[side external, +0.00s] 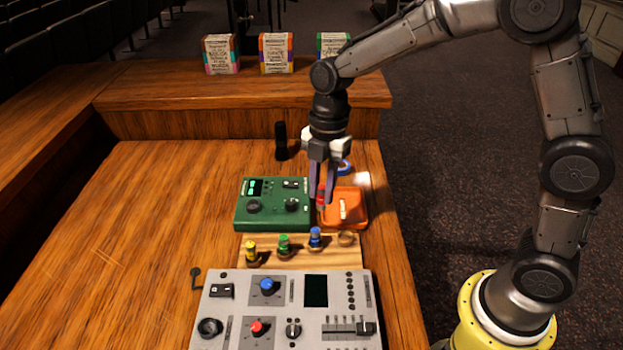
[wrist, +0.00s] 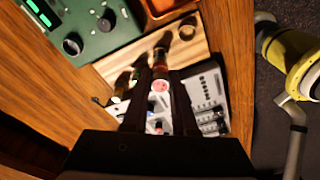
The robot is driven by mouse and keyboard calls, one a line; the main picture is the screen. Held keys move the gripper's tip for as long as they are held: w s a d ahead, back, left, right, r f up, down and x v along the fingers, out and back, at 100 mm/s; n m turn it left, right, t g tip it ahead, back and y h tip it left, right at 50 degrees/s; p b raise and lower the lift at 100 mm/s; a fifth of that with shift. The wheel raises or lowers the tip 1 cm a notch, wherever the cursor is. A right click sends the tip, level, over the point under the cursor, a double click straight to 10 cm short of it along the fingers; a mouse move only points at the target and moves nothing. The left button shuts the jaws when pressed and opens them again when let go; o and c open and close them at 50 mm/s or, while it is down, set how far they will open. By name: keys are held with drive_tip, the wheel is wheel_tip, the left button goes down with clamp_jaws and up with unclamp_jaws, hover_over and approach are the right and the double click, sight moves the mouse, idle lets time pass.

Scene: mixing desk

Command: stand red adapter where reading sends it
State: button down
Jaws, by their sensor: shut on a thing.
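The red adapter (side external: 322,198) is held upright between the fingers of my gripper (side external: 323,190), above the gap between the green meter and the orange tray. Its pinkish-red top (wrist: 160,86) shows between my fingertips in the wrist view. The wooden rack (side external: 262,258) holds a yellow adapter (side external: 250,250), a green adapter (side external: 284,245) and a blue adapter (side external: 315,238). An empty ring (side external: 346,239) is at its right end; it also shows in the wrist view (wrist: 188,29). The green meter (side external: 272,222) has a lit green display (side external: 256,187), too small to read.
An orange tray (side external: 357,213) with a pale piece in it is right of the meter. The grey mixing desk (side external: 285,320) fills the front. A black cylinder (side external: 281,142) stands behind the meter. Printed boxes (side external: 276,54) stand on the back ledge. The left tabletop is clear.

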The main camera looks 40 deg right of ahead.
drive_tip(key=shift+m, duration=0.4)
drive_tip(key=shift+s+d+f, duration=0.55)
drive_tip(key=shift+s+f, duration=0.15)
drive_tip(key=shift+f, duration=0.7)
drive_tip(key=shift+s+d+f, duration=0.55)
drive_tip(key=shift+s+f, duration=0.1)
drive_tip(key=shift+f, duration=0.8)
drive_tip(key=shift+s+d+f, duration=0.55)
drive_tip(key=shift+s+f, duration=0.15)
drive_tip(key=shift+f, duration=0.7)
drive_tip(key=shift+f, duration=0.6)
drive_tip(key=c, duration=1)
unclamp_jaws()
wheel_tip(320, 180, up, 11)
drive_tip(key=d, duration=0.1)
drive_tip(key=shift+d, duration=0.15)
drive_tip(key=shift+w, duration=0.15)
